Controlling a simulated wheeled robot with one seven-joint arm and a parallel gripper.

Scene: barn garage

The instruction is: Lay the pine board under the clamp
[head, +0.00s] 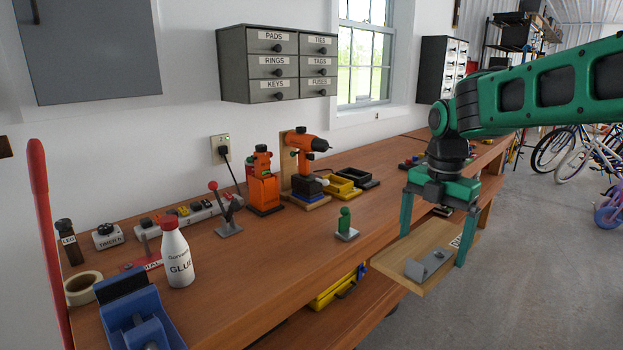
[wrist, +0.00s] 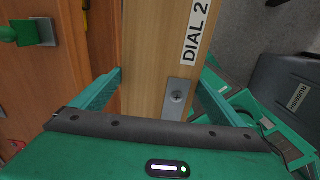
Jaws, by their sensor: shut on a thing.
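The pine board (head: 405,258) is held by my gripper (head: 433,250) in front of the workbench's front edge, over open floor. It is roughly level, with a bent metal bracket (head: 428,266) on top. In the wrist view the pine board (wrist: 145,60) runs between the two green fingers and carries a "DIAL 2" label (wrist: 196,32). A small lever clamp (head: 228,226) with a red knob stands on the bench, left of the orange tools and well away from the board. I cannot tell whether anything lies under its arm.
A small green-knobbed piece (head: 345,232) stands near the bench's front edge. A glue bottle (head: 176,255), blue vise (head: 140,315) and tall red lever (head: 42,210) crowd the left. Orange tools (head: 264,190) and bins (head: 340,190) line the back. Bare wood (head: 285,255) lies in between.

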